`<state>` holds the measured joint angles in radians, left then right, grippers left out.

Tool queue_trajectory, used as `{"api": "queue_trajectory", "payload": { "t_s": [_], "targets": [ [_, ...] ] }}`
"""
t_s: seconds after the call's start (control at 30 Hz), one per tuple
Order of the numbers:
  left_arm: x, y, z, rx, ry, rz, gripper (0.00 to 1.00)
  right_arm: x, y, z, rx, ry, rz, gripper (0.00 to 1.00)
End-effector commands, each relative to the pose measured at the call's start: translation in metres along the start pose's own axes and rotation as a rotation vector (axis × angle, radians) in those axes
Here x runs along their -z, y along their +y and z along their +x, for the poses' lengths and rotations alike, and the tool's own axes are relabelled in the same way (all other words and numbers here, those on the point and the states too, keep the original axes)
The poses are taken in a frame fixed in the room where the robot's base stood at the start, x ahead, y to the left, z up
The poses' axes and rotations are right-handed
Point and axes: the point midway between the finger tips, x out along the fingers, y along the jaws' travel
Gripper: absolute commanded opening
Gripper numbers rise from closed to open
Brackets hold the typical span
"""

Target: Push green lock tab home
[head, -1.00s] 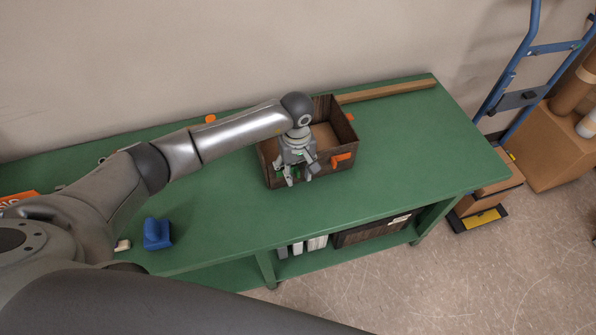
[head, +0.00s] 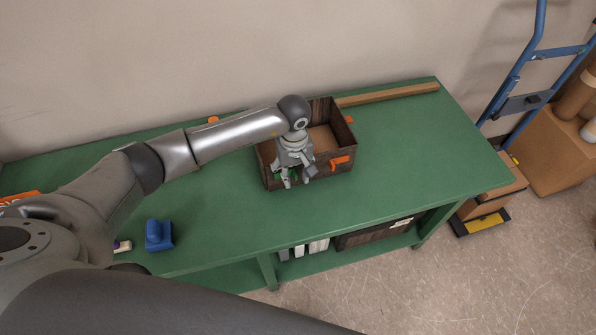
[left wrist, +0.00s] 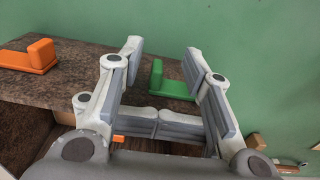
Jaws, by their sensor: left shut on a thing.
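The green lock tab (left wrist: 157,82) is an L-shaped piece on the brown box's front wall edge. It shows between my left gripper's fingers in the left wrist view. My left gripper (head: 296,181) is over the front side of the box (head: 325,107), fingers down. In the left wrist view its fingers (left wrist: 165,62) stand on both sides of the tab, shut on it; the exact contact is hard to see. An orange lock tab (head: 340,161) sits on the same front wall, right of the gripper. It is at upper left in the left wrist view (left wrist: 38,54). My right gripper is not in view.
The box stands open on a green bench (head: 400,160). A wooden strip (head: 390,94) lies along the back. A blue object (head: 158,236) is at the front left. Free bench lies right of the box. A blue hand truck (head: 520,80) and cartons stand beyond it.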

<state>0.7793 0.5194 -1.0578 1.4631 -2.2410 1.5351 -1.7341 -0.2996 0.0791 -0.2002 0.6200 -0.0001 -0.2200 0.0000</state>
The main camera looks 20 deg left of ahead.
Motion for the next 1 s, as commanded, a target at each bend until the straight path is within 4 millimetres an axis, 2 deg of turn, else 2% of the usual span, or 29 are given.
{"api": "queue_trajectory", "payload": {
  "t_s": [0.03, 1.0],
  "targets": [
    [-0.001, -0.01, 0.008, 0.024, -0.007, -0.007, 0.2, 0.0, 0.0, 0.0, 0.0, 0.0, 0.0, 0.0],
    [-0.002, -0.032, 0.008, 0.026, -0.009, -0.007, 0.2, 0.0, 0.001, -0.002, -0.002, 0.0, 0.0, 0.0]
  ]
}}
